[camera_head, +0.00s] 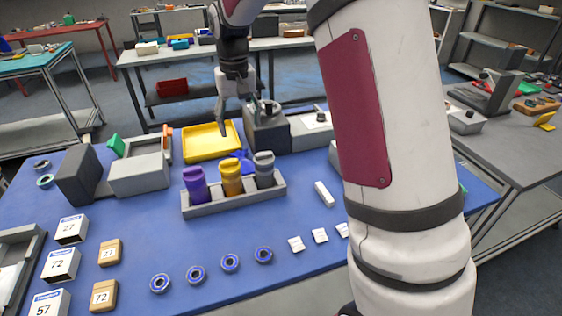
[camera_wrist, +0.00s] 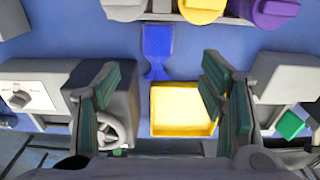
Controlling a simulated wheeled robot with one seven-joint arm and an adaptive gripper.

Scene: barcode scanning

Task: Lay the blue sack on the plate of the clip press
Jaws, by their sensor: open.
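The blue sack (camera_wrist: 158,40) lies flat on the blue table in the wrist view, its narrow neck toward the yellow tray. In the head view the sack (camera_head: 246,166) shows only partly, behind the bottle rack. My gripper (camera_head: 239,110) is open and empty above the back of the table. In the wrist view its two green-padded fingers (camera_wrist: 160,75) are spread wide, with the sack beyond their tips. Grey machines stand on both sides of the yellow tray; I cannot tell for sure which is the clip press, and its plate is not clear.
The yellow tray (camera_wrist: 183,128) is empty; it also shows in the head view (camera_head: 212,154). A grey rack (camera_head: 236,204) holds purple, yellow and grey bottles close to the sack. Boxes, rings and white packets lie toward the front. My arm hides the table's right part.

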